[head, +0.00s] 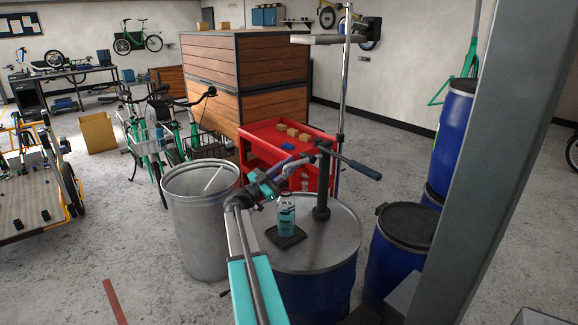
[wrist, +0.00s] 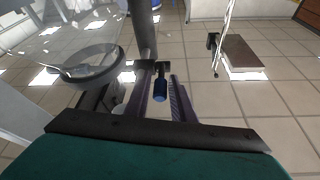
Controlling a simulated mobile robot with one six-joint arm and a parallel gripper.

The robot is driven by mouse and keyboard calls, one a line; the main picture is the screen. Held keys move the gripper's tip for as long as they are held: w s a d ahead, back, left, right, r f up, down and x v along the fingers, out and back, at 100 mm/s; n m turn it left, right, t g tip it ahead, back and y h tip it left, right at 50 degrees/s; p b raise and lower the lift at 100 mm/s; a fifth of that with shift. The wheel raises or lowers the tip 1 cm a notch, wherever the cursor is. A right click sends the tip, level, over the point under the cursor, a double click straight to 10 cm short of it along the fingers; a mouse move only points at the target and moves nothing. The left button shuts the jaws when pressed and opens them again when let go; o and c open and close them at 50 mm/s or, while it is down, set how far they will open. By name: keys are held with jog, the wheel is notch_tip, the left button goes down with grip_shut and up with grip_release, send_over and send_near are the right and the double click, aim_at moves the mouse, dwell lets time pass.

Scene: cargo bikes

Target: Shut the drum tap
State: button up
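The blue drum (head: 318,285) has a grey lid. A dark upright pipe (head: 322,185) stands on it with a tap head on top. A dark lever with a blue grip (head: 362,168) reaches right and slightly down from the head. My gripper (head: 300,160) is left of the pipe, its fingers pointing at the tap head. In the wrist view my fingers (wrist: 170,98) stand apart. A blue grip (wrist: 160,97) shows in line with the gap; whether it lies between the fingers or beyond them I cannot tell. Contact with the tap is not clear.
A teal can (head: 286,220) stands on a black tray (head: 285,238) on the drum lid. A grey bin (head: 200,235) is left, a red trolley (head: 250,160) behind. A black-lidded blue drum (head: 395,265) and a grey post (head: 490,150) are right.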

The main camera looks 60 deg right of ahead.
grip_shut()
